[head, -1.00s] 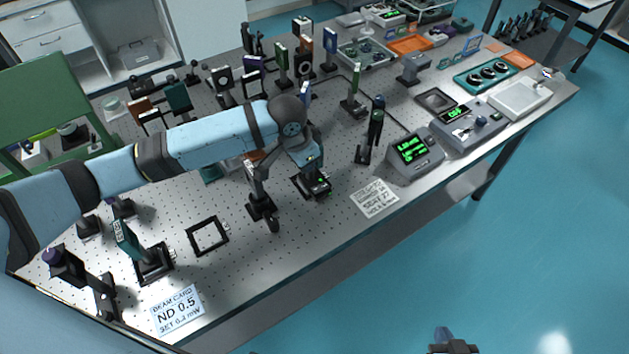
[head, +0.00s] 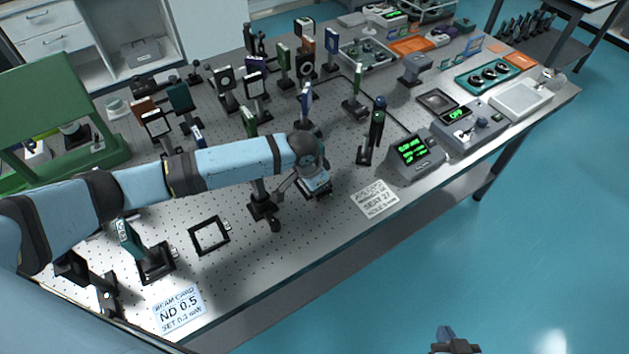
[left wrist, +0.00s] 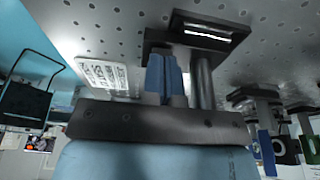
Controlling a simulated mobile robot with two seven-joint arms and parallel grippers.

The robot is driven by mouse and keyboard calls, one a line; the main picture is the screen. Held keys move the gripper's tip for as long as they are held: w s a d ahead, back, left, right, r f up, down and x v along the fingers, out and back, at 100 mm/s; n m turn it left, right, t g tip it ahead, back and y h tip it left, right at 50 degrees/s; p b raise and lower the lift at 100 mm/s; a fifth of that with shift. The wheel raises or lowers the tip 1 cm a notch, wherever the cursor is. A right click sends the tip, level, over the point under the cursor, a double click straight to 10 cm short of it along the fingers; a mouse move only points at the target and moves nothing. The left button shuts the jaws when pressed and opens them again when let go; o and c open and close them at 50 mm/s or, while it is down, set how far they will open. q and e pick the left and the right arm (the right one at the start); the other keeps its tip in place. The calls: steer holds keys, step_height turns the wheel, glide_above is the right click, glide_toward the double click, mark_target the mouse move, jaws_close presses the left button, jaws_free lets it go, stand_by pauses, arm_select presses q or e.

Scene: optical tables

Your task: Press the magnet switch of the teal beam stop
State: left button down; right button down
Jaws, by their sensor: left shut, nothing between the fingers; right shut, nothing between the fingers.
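My left gripper (head: 318,184) is shut and empty, low over a black post base (head: 326,194) near the table's front edge. In the left wrist view its blue fingers (left wrist: 165,75) are shut beside that base (left wrist: 180,24) and its dark post (left wrist: 203,82). The base carries a bright white strip (left wrist: 207,34). The plate on this post is hidden in the head view, so I cannot tell its colour. Contact is unclear. A teal plate (head: 129,240) stands on a black base at the left front. My right gripper (head: 455,342) is shut and empty, off the table at the bottom edge.
A black post mount (head: 262,208) stands just left of my left gripper. A printed card (head: 374,199) and a console with green text (head: 412,150) are to the right. Several optic mounts crowd the back.

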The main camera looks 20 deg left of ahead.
arm_select(q)
steer(key=shift+s+f+t, duration=0.1)
steer(key=shift+f+t, duration=0.2)
steer(key=shift+r+p, duration=0.6)
steer(key=shift+p, duration=0.2)
steer(key=shift+r+p, duration=0.2)
steer(key=shift+p, duration=0.1)
